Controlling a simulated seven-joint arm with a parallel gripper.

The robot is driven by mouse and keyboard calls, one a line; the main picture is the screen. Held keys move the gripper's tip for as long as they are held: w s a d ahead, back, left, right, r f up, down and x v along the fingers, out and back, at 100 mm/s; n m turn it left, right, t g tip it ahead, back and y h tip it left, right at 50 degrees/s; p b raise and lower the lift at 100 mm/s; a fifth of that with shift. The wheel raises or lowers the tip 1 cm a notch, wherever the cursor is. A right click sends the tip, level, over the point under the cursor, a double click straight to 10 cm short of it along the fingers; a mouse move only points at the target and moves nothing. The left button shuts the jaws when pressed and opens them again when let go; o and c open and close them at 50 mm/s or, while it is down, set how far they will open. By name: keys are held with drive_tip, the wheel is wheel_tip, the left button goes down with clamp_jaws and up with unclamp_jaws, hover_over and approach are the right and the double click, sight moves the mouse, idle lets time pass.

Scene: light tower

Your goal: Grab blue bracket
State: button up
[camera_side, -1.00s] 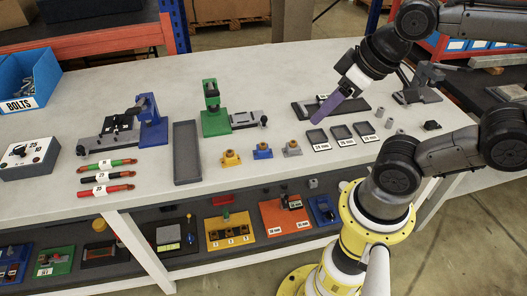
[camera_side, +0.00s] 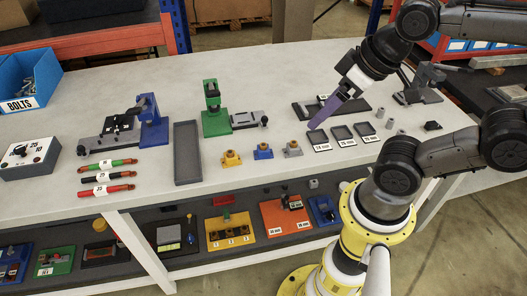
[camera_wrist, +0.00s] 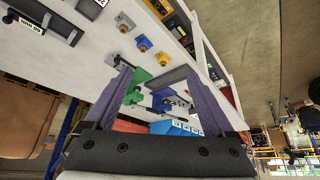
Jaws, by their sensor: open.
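The small blue bracket (camera_side: 263,152) stands upright on the white table between a yellow bracket (camera_side: 231,159) and a grey bracket (camera_side: 292,148). In the wrist view the blue bracket (camera_wrist: 143,43) shows above the gap between my fingers, apart from them. My gripper (camera_side: 313,125) is above the table, to the right of and farther back than the blue bracket in the side view. Its purple fingers point down and left. In the wrist view my gripper (camera_wrist: 154,68) is open, with nothing held between the fingers.
Black labelled trays (camera_side: 342,134) lie just right of my fingertips. A long grey tray (camera_side: 187,152) lies left of the brackets. A green clamp stand (camera_side: 213,115) and a blue clamp stand (camera_side: 150,122) stand farther back. The table in front of the brackets is mostly clear.

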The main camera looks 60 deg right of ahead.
drive_tip(key=m+g, duration=0.6)
drive_tip(key=m, duration=1.2)
hover_over(264, 145)
drive_tip(key=f, duration=1.7)
drive_tip(key=shift+w+a+f, duration=0.15)
drive_tip(key=shift+a+f, duration=0.05)
drive_tip(key=shift+f, duration=0.2)
drive_tip(key=shift+d+f, duration=0.2)
drive_tip(key=shift+f, duration=2.7)
